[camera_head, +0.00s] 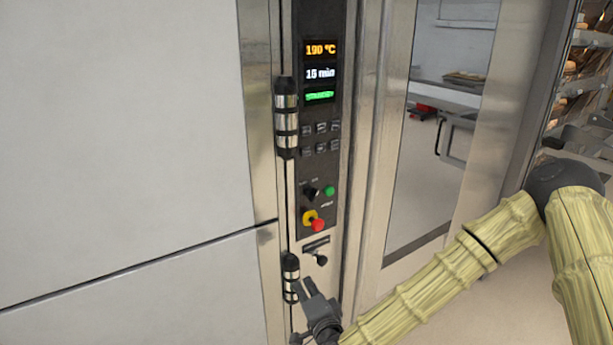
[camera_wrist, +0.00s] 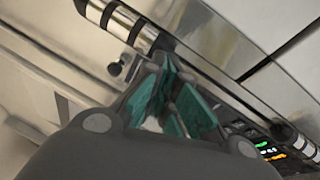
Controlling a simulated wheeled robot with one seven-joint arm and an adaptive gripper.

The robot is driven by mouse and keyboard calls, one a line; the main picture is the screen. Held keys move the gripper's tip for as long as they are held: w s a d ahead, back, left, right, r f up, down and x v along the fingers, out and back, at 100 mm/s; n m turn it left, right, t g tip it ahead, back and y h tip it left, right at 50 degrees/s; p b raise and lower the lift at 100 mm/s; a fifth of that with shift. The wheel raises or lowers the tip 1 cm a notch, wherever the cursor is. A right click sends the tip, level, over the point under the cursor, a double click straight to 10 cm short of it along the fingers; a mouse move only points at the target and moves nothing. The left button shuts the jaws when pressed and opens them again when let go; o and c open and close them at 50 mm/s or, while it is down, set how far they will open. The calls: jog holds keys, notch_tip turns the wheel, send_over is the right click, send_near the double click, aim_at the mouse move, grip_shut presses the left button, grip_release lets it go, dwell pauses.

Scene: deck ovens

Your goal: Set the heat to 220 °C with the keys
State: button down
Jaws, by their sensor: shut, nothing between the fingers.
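The control panel (camera_head: 300,170) is a narrow black strip on the oven front in the head view. Its top display (camera_head: 321,50) reads 190 °C in orange. Below it a second display (camera_head: 320,73) reads 15 min in white, and a third shows green. Two rows of small dark keys (camera_head: 321,138) sit under the displays; their labels are too small to read. My gripper (camera_head: 308,287) is low in front of the oven, below the panel and beside the lower hinge. It is shut and empty, and it also shows in the wrist view (camera_wrist: 172,95).
Below the keys are a black selector switch (camera_head: 311,192), a green button (camera_head: 329,191) and a red button (camera_head: 318,225) on yellow. A black knob (camera_head: 321,259) sits lower. Black and chrome hinges (camera_head: 286,118) stand out at the panel's left. A rack of bread (camera_head: 591,80) stands far right.

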aim_at(306, 131)
jog(key=w+d+r+m+t+h+p, duration=0.1)
jog(key=w+d+r+m+t+h, duration=0.1)
jog(key=r, duration=0.9)
jog(key=w+d+r+m+t+h+p, duration=0.2)
jog(key=r+m, duration=0.4)
jog(key=r, duration=0.5)
jog(key=w+d+r+m+t+h+p, duration=0.1)
jog(key=w+d+r+m+t+h, duration=0.2)
jog(key=r, duration=0.8)
jog(key=shift+w+d+r+m+t+h, duration=0.3)
jog(key=shift+w+d+m+t+h, duration=0.15)
jog(key=shift+w, duration=0.35)
jog(key=shift+w+a+p, duration=0.15)
jog(key=shift+w+a, duration=0.7)
jog(key=shift+w, duration=0.35)
jog(key=shift+w+a+p, duration=0.1)
jog(key=shift+w+a, duration=0.75)
jog(key=shift+w, duration=0.35)
jog(key=shift+w+a+p, duration=0.15)
jog(key=shift+w+a, duration=0.7)
jog(key=shift+w, duration=0.35)
jog(key=shift+w+f, duration=0.1)
